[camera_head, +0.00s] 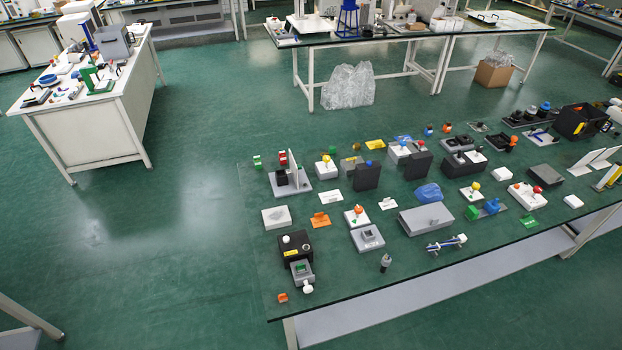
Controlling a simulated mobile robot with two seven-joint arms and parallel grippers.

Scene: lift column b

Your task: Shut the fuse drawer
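What looks like the fuse drawer is a small grey tray (302,271) at the near left of the glass-topped table. It sticks out of the front of a black box (294,242), toward the table's near edge, so it stands open. A green piece lies in the tray, and a white round knob (308,289) is at its front end. The black box has a yellow label and pale knobs on top. Neither of my grippers is in view.
A grey device (367,238) stands right of the drawer, and a white block (276,217) sits behind the box. A small orange piece (282,298) lies left of the knob. Many other devices fill the table to the right. Open green floor (190,220) lies left of the table.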

